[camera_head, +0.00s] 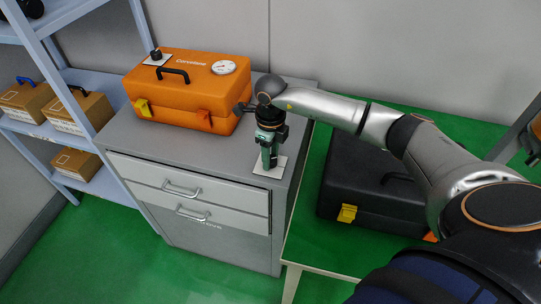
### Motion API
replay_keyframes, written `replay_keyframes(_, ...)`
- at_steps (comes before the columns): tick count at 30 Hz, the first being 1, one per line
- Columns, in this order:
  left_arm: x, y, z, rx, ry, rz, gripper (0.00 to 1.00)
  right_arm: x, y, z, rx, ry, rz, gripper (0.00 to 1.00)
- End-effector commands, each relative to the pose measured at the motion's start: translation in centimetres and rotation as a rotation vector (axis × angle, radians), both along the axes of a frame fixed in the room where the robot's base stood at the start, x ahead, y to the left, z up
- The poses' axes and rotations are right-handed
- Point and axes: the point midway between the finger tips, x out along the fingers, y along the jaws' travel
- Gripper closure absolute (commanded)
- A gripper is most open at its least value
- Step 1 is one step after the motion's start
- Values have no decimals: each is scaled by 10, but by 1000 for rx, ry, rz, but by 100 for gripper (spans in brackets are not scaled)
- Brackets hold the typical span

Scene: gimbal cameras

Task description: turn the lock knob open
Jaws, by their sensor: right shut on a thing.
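A small white plate (279,172) lies on the top of the grey cabinet near its front right corner. My right gripper (268,164) points down onto this plate from above. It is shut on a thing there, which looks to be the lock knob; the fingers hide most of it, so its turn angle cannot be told. A second black knob (156,55) stands on a white plate at the back left of the orange case (190,93). My left gripper is not in view.
A black case (365,190) sits on a green-topped table at right. Shelves (60,135) with cardboard boxes stand at left.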

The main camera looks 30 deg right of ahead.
Motion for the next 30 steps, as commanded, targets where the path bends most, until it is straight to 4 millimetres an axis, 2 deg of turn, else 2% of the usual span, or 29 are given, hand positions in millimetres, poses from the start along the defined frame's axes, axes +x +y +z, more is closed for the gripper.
replay_keyframes(15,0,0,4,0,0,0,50,0,-1,1,-2,2,-428,100)
replay_keyframes(30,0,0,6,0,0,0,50,0,-1,0,-2,3,-580,100)
